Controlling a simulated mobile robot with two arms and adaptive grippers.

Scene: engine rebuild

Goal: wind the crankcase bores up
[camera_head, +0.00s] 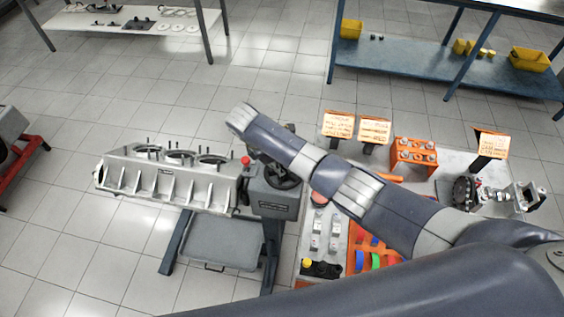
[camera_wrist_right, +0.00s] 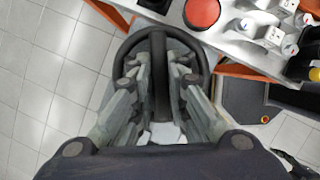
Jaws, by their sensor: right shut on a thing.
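The grey crankcase (camera_head: 168,187) is held on the left of an engine stand, with several round bores along its top face. The stand's grey gearbox (camera_head: 275,205) joins its right end. A dark handwheel (camera_head: 280,176) sits on the gearbox, partly hidden by my right arm. In the right wrist view, my right gripper (camera_wrist_right: 160,75) is shut on the bar across the handwheel (camera_wrist_right: 206,60), one finger on each side. In the head view, the arm hides most of this gripper. My left gripper is not in view.
A red knob (camera_head: 245,160) stands by the gearbox. A grey tray (camera_head: 222,243) hangs low between the stand's legs. Right of the stand, a bench carries an orange block (camera_head: 414,152), signs and a crankshaft (camera_head: 492,196). Open tiled floor lies left.

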